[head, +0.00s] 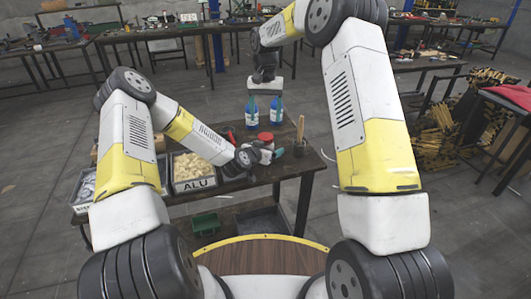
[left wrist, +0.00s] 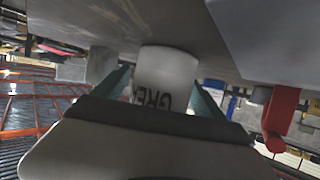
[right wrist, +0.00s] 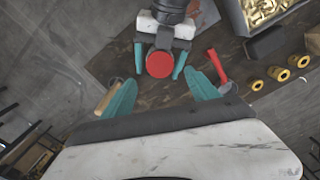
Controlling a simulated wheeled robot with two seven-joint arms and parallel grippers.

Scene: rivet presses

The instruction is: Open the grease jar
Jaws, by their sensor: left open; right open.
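The grease jar is white with a red lid (head: 266,137) and stands upright on the workbench (head: 285,172). Its white side with the letters "GRE" (left wrist: 165,80) shows in the left wrist view. My left gripper (head: 265,152) is low at the jar, with one open finger on each side of it; contact cannot be told. My right gripper (head: 264,122) is open and empty, pointing down above the jar. In the right wrist view the red lid (right wrist: 159,65) lies beyond the right fingertips, slightly left of the middle between them.
A red-handled tool (right wrist: 218,72) lies beside the jar. A pot with a wooden-handled item (head: 300,142) stands right of it. Brass rings (right wrist: 277,73) and a bin marked ALU (head: 194,184) are also on the bench. A green bin (head: 204,223) sits below.

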